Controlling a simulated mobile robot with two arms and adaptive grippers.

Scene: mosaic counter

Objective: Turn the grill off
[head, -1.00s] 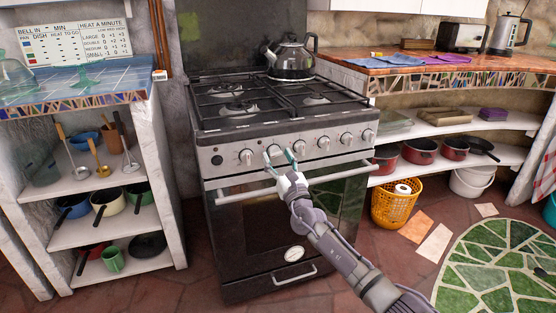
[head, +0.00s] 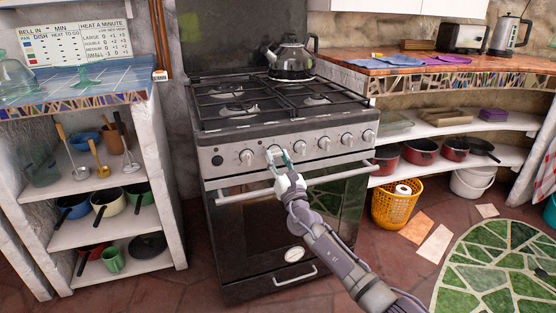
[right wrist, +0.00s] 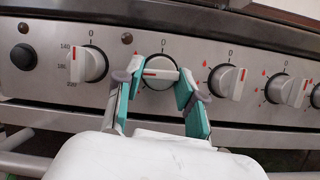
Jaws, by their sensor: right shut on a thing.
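The stove (head: 290,215) has a row of several white knobs on its steel front panel. My right gripper (head: 279,158) has its fingers on either side of the second knob from the left (right wrist: 160,72) and is shut on it. In the right wrist view this knob's grip bar lies about level, with a red mark toward its left end. The neighbouring knobs' bars stand about upright. The leftmost knob (right wrist: 89,65) has 140 and 220 printed beside it. The gripper (right wrist: 160,88) partly hides the held knob's sides. My left gripper is not in view.
The oven door handle (head: 235,194) runs below the knobs, close to my right gripper. A kettle (head: 291,60) stands on the back right of the hob. Shelves with pots flank the stove, and an orange basket (head: 397,204) stands on the floor at right.

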